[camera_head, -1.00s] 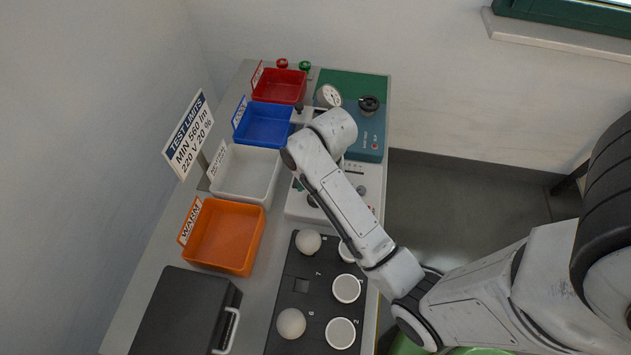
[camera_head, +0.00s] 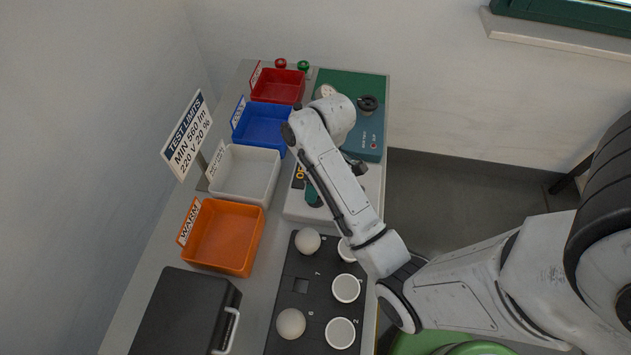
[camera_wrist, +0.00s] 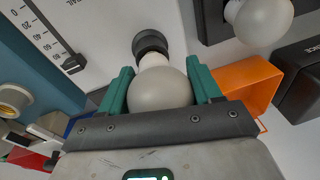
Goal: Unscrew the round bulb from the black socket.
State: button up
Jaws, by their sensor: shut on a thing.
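The round bulb (camera_wrist: 160,90) is a frosted white globe in the middle of the wrist view. My gripper (camera_wrist: 160,86) has its two green fingers on either side of it, shut on the globe. The black socket (camera_wrist: 150,42) is just beyond the bulb, on the pale tester panel. The bulb's pale neck points at the socket and seems to meet it; I cannot tell whether it is still threaded in. In the head view only a green finger of my gripper (camera_head: 312,192) shows below my forearm over the white tester; the bulb and socket are hidden there.
A black rack (camera_head: 300,287) with round bulbs and white-rimmed cups stands in front of the tester. Orange (camera_head: 257,243), white (camera_head: 277,180), blue (camera_head: 262,142) and red (camera_head: 278,99) bins line the left. A teal unit (camera_head: 368,130) stands behind. A black case (camera_head: 180,310) lies front left.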

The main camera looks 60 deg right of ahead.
jog(key=shift+d+n, duration=0.1)
jog(key=shift+n, duration=1.3)
jog(key=o, duration=0.9)
jog(key=shift+o, duration=0.2)
